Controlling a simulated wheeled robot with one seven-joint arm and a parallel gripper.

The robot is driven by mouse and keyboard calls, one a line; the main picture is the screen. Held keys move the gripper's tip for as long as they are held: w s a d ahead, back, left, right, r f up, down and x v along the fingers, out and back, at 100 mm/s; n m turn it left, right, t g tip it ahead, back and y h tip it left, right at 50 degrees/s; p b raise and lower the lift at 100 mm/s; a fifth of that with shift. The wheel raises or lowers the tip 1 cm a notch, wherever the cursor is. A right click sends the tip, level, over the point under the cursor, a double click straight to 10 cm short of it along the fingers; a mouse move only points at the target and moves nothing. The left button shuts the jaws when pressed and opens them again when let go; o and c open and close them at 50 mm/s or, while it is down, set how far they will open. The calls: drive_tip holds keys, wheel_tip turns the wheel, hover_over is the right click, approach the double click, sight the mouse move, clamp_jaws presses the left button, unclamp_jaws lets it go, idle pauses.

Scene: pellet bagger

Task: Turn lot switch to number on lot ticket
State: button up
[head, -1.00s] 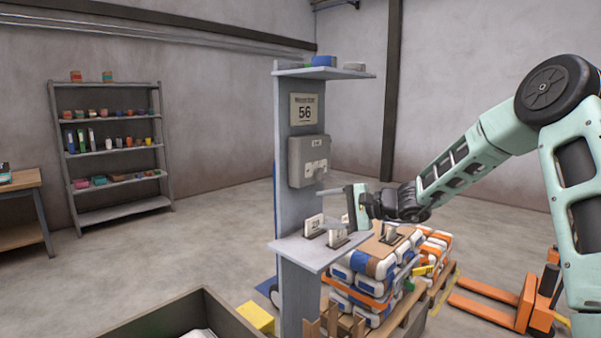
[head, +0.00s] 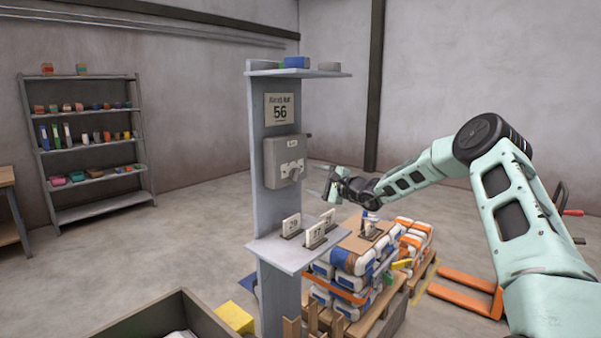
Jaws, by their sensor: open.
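The lot switch is a grey box (head: 283,162) with a knob (head: 292,170) on its front, fixed to a grey post. The knob's setting is too small to read. A sign (head: 280,109) above the box shows 56. Small white tickets stand in holders on the lower shelf: one at the back left (head: 292,225), one in front (head: 316,235) and one at the right (head: 328,217). Their numbers are hard to read. My gripper (head: 318,180) is open and empty, to the right of the switch box and apart from it, with its fingers pointing left.
The grey post (head: 267,213) carries an upper shelf (head: 300,72) and the lower shelf (head: 269,253). Stacked bags (head: 345,264) on a pallet stand behind it. An orange pallet jack (head: 467,291) is at the right. An open bin (head: 140,325) is at the front left.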

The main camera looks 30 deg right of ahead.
sight(298, 176)
drive_tip(key=p+x, duration=0.2)
drive_tip(key=x, duration=0.4)
drive_tip(key=shift+w+a, duration=0.1)
drive_tip(key=shift+w, duration=0.15)
drive_tip(key=c, duration=1)
